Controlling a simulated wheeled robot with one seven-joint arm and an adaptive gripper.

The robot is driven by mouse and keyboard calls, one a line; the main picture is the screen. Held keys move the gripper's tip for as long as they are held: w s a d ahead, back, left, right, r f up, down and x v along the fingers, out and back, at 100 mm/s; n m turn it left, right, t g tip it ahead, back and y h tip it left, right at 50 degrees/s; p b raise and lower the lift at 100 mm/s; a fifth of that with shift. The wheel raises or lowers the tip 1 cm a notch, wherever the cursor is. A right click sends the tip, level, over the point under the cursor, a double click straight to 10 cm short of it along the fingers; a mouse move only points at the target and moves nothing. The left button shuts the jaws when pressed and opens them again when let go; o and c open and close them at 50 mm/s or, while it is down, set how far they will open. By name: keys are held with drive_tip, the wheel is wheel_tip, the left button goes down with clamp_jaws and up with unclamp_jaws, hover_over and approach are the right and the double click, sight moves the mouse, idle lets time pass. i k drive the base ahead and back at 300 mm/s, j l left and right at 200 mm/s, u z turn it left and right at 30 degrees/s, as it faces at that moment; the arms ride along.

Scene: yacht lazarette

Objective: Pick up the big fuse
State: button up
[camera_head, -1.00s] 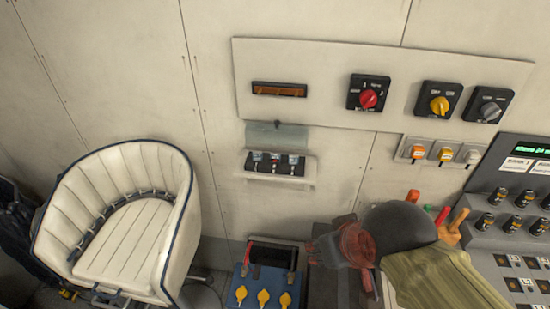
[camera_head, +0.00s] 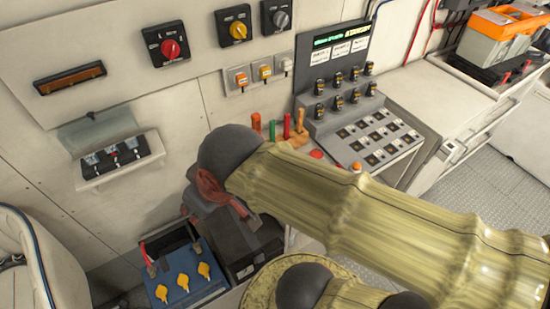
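I cannot single out the big fuse for certain. A small wall-mounted fuse block (camera_head: 120,160) with several dark and light parts sits at the left, under a raised grey-green cover (camera_head: 97,131). My gripper (camera_head: 240,208) shows as a reddish and dark shape beyond my arm's black joint, low and to the right of the fuse block and apart from it. Its fingers are small and partly hidden, so I cannot tell whether it is open or shut or holds anything.
A blue battery box (camera_head: 187,276) with yellow caps and a black box (camera_head: 245,250) stand below the gripper. A sloped control console (camera_head: 375,135) and a counter (camera_head: 440,95) with an orange-lidded toolbox (camera_head: 500,35) lie right. A white seat (camera_head: 35,265) is at lower left.

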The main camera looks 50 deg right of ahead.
sight(112, 150)
drive_tip(key=z, duration=1.6)
drive_tip(key=u, duration=1.65)
drive_tip(key=j+z, duration=0.25)
drive_tip(key=j, duration=1.2)
